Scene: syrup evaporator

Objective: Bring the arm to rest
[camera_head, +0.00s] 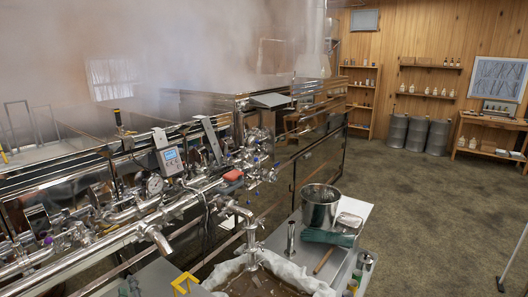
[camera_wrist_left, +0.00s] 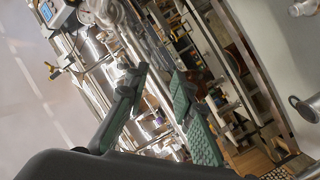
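My left gripper (camera_wrist_left: 160,78) shows in the left wrist view as two dark fingers with green ribbed pads. The fingers stand apart with a clear gap, and nothing is held between them. Shiny pipework lies beyond the fingertips in that view, apart from them as far as I can tell. My right gripper is in neither view.
The steaming evaporator (camera_head: 320,160) with its pipes and grey digital display box (camera_head: 170,156) fills the left. A cart holds a steel pot (camera_head: 320,206), green gloves (camera_head: 328,238) and a white-lined filter tub (camera_head: 310,281). Open floor (camera_head: 430,215) lies right; drums (camera_head: 416,134) stand behind.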

